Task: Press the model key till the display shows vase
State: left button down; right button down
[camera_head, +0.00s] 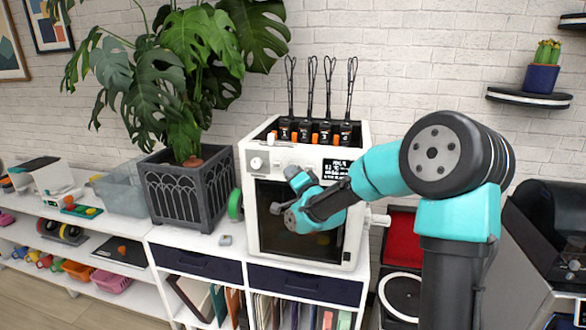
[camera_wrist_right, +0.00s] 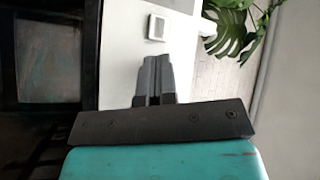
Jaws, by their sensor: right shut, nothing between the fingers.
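The white printer (camera_head: 248,205) stands on the white shelf unit, with a dark front window. Its small black display (camera_head: 337,167) shows white text too small to read, and my right arm passes close in front of it. A pale round knob or key (camera_head: 256,163) sits at the left end of the upper front panel. A pale square piece with a grey centre (camera_wrist_right: 158,27) shows ahead of the fingertips in the wrist view; I cannot tell whether it is the same one. My right gripper (camera_head: 299,180) is shut and empty in front of the printer; it also shows in the wrist view (camera_wrist_right: 154,72). My left gripper is out of view.
Several black tools stand upright in the printer's top. A green spool (camera_head: 235,204) is at its left side. A potted plant (camera_head: 187,185) stands to the left, with a small grey item (camera_head: 225,240) on the shelf between. A red-lined open case (camera_head: 399,240) is at the right.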

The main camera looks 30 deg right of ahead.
jog(key=shift+s+a, duration=0.45)
jog(key=shift+s, duration=0.05)
jog(key=shift+s+a, duration=1.75)
jog(key=shift+a, duration=0.05)
jog(key=s+a+f+n+g+y, duration=0.1)
jog(key=s+a+f+n+g, duration=0.3)
jog(key=f, duration=1)
jog(key=w+a+f+n+g+y, duration=0.1)
jog(key=a+f+g, duration=0.3)
jog(key=f, duration=1.1)
jog(key=s+a+f+n+g+y, duration=0.1)
jog(key=s+a+f+n+g, duration=0.1)
jog(key=s+f+g, duration=0.4)
jog(key=s+a+f+n+g+y, duration=0.1)
jog(key=s+a+f+g, duration=0.3)
jog(key=s+f, duration=1.1)
jog(key=shift+s+f+n+g, duration=0.15)
jog(key=shift+s+n+g, duration=0.4)
jog(key=shift+n+g, duration=0.35)
